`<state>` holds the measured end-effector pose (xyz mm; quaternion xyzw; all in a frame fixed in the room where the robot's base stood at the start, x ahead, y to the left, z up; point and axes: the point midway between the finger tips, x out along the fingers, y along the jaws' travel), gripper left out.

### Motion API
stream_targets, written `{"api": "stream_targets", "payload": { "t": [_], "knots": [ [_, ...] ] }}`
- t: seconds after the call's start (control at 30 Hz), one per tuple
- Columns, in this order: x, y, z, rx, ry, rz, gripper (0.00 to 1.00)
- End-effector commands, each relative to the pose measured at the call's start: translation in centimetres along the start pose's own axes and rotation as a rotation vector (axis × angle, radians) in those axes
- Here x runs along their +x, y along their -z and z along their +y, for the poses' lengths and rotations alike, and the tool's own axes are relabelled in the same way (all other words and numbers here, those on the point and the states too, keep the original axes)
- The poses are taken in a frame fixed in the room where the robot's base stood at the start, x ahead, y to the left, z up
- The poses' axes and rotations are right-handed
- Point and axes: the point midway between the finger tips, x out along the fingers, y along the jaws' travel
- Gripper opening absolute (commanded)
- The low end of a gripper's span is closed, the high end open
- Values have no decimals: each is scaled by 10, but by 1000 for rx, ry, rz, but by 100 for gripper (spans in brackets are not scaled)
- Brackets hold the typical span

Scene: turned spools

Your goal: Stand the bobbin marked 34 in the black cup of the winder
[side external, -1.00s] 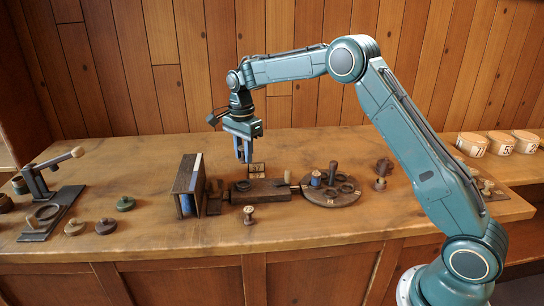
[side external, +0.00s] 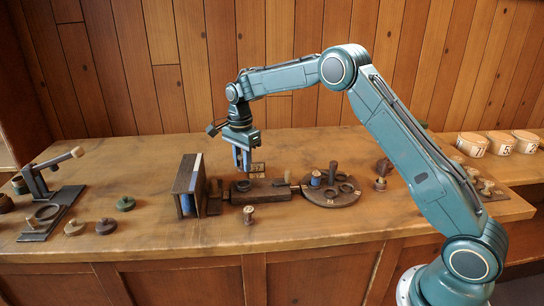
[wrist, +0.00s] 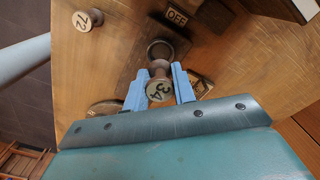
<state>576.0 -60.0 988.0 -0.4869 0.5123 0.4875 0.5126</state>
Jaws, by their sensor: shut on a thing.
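The bobbin marked 34 (wrist: 160,90) is between the blue fingers of my gripper (wrist: 158,86) in the wrist view, its numbered end toward the camera. My gripper (side external: 243,166) is shut on it. In the side view the bobbin is hard to make out. Just beyond it in the wrist view is a dark round ring or cup (wrist: 161,47). In the side view a dark ring (side external: 243,186) lies on a low dark block (side external: 268,190) below my gripper. I cannot tell whether the bobbin touches it. A cranked device with a ring (side external: 46,213) stands far left.
A bobbin marked 72 (wrist: 87,20) stands in front of the block. An OFF plate (wrist: 177,17) shows nearby. A tall dark box (side external: 187,185) stands left of the block, and a round rack with several rings (side external: 330,192) right of it.

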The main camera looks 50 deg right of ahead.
Motion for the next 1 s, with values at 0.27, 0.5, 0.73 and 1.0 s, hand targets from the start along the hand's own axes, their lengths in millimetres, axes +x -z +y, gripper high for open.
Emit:
{"api": "stream_targets", "payload": {
  "t": [0.27, 0.5, 0.73, 1.0],
  "knots": [
    [20, 0, 0, 0, -1, -1, 5],
    [34, 0, 0, 0, -1, 0, 5],
    [40, 0, 0, 0, -1, 0, 5],
    [41, 0, 0, 0, 0, 1, 5]
  ]
}}
